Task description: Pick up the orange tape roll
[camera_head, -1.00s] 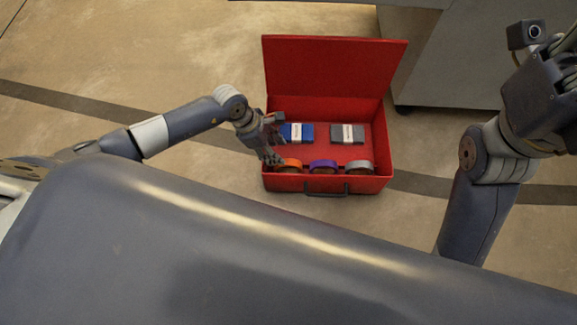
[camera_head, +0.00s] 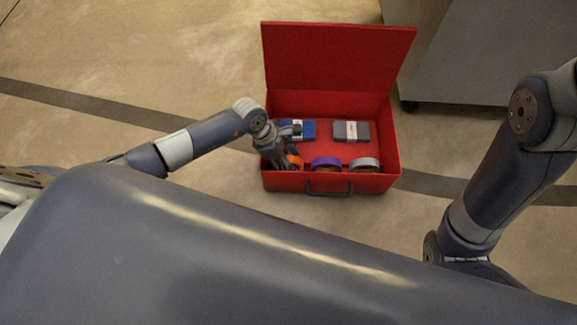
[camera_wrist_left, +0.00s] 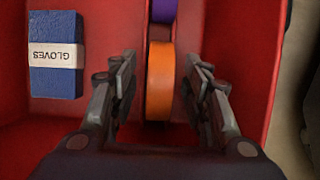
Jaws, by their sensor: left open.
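The orange tape roll (camera_head: 297,162) stands on edge at the front left inside the red toolbox (camera_head: 345,183), partly hidden by my left gripper in the head view. In the left wrist view the orange tape roll (camera_wrist_left: 160,80) lies between the two open fingers of my left gripper (camera_wrist_left: 158,85). There is a gap between the roll and each finger. My left gripper (camera_head: 283,162) reaches down into the toolbox. The right arm's links show at the right edge of the head view, but its gripper is out of view.
A purple tape roll (camera_head: 326,163) and a grey tape roll (camera_head: 364,164) stand in a row right of the orange one. A blue gloves pack (camera_head: 305,130) and a grey pack (camera_head: 351,131) lie behind. The toolbox lid (camera_head: 335,58) is open. A grey cabinet (camera_head: 455,60) stands behind right.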

